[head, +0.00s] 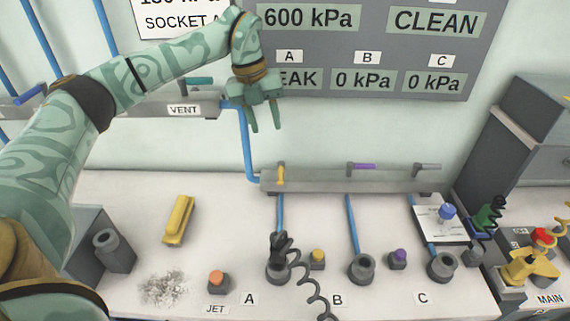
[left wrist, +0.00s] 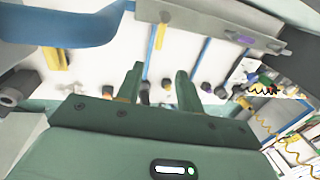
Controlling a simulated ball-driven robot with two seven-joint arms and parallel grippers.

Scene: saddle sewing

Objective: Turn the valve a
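Valve a appears to be the yellow handle (head: 281,173) at the left end of the grey manifold (head: 335,184), above the bench label A (head: 249,299). Its lever points across the manifold, toward me. It also shows in the left wrist view (left wrist: 161,35). My left gripper (head: 263,120) is open and empty, fingers pointing down, in front of the wall panel. In the head view it appears above the yellow handle and a little left, apart from it. In the left wrist view its fingers (left wrist: 160,85) are spread with nothing between them. My right gripper is not in view.
Purple (head: 362,166) and grey (head: 427,166) handles lie along the same manifold. A blue pipe (head: 248,145) runs down beside the gripper. The panel's A display (head: 299,79) is partly hidden. A black coiled hose (head: 300,268) stands at socket A. A yellow block (head: 179,220) lies on the bench.

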